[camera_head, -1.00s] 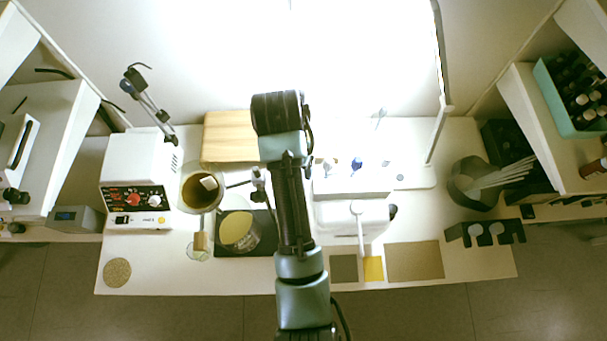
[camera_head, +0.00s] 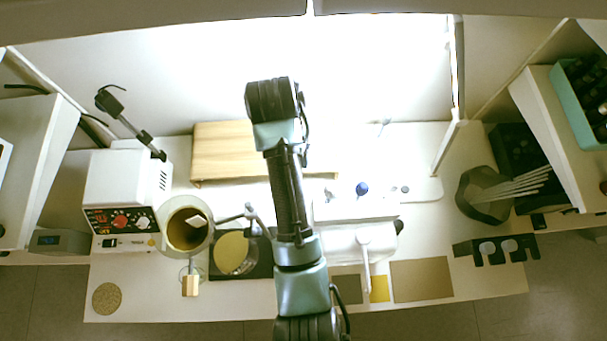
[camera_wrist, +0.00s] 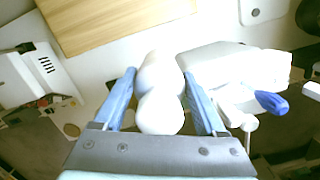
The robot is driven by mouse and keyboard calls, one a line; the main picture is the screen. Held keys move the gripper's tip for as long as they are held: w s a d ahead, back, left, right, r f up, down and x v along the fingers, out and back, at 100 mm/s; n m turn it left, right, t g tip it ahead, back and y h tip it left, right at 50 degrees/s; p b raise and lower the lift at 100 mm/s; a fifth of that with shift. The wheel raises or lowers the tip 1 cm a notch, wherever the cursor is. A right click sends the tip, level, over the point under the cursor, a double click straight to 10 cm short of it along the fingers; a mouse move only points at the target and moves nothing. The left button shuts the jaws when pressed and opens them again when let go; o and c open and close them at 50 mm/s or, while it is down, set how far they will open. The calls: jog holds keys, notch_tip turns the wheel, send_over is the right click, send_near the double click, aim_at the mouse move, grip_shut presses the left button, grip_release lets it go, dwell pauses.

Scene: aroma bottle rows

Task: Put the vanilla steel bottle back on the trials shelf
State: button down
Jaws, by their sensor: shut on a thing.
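In the wrist view, my gripper (camera_wrist: 160,102) has its two blue fingers closed around a smooth, pale, rounded bottle (camera_wrist: 160,75). The bottle looks whitish, with a narrower waist between two bulging parts. No label on it can be read, so I cannot tell its scent. In the head view, my arm reaches up over the bench, and the fingers and bottle are hidden. I cannot tell which shelf is the trials shelf. A white shelf (camera_head: 547,128) stands at the right.
The teal crate (camera_head: 567,108) on the right shelf holds several dark bottles. The bench (camera_head: 150,308) carries a white-and-black instrument (camera_head: 125,200), a wooden board (camera_head: 222,150), a round vessel (camera_head: 185,228), a grey container with sticks (camera_head: 480,208) and a black holder (camera_head: 495,250).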

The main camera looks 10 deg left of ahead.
notch_tip(320, 180, down, 7)
jog(key=b, duration=0.5)
jog(key=shift+w+r, duration=0.15)
jog(key=shift+r, duration=0.05)
notch_tip(320, 180, down, 18)
jog(key=shift+b, duration=0.4)
jog(key=shift+f, duration=0.15)
grip_release()
